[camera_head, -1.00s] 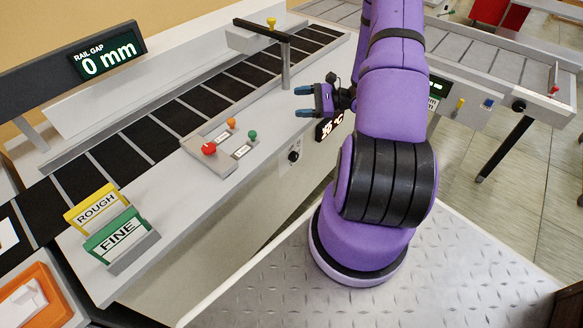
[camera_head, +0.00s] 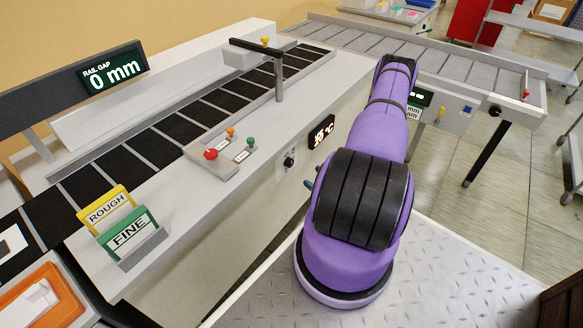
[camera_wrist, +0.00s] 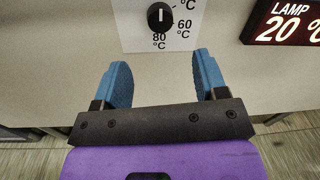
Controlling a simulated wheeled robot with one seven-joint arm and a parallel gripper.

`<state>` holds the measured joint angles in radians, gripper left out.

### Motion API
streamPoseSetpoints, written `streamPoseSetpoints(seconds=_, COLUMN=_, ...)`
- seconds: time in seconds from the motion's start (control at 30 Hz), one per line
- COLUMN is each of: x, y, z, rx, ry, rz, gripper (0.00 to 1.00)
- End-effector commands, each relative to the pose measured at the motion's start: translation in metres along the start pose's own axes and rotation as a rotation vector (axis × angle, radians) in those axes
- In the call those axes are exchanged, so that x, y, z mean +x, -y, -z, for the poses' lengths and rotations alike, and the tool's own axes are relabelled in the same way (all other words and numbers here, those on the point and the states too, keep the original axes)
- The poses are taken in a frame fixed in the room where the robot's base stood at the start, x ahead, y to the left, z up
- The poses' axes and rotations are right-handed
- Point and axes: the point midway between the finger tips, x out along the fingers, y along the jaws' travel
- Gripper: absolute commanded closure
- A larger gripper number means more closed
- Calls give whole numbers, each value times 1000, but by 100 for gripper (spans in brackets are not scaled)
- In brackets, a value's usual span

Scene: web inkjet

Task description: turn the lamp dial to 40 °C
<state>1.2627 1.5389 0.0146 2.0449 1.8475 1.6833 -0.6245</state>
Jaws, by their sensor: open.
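The lamp dial (camera_wrist: 160,16) is a round black knob with a white mark on a white scale plate, at the top middle of the wrist view. Its mark looks upright. Labels 60 °C and 80 °C show; the upper part is cut off. In the head view the dial (camera_head: 289,161) sits on the machine's front panel. The lamp display (camera_wrist: 288,24) reads 20 °C; it also shows in the head view (camera_head: 321,132). My gripper (camera_wrist: 162,76) is open and empty, its blue fingers apart below the dial. In the head view my arm mostly hides it; blue tips show.
A small panel with red, orange and green knobs (camera_head: 222,153) lies on the machine top. ROUGH and FINE cards (camera_head: 128,233) stand at left. The rail gap display (camera_head: 113,74) reads 0 mm. The front panel below the dial is bare.

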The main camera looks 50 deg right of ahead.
Motion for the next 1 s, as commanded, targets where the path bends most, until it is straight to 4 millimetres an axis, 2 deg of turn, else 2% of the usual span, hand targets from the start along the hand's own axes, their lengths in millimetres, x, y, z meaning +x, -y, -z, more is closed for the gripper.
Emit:
streamPoseSetpoints(seconds=0.5, x=83, y=0, z=-2, rx=-4, ry=3, rz=-5, gripper=34)
streamPoseSetpoints(seconds=0.7, x=99, y=0, z=-2, rx=-1, ry=3, rz=-3, gripper=34)
streamPoseSetpoints(seconds=1.0, x=102, y=0, z=-2, rx=-1, ry=2, rz=-3, gripper=34)
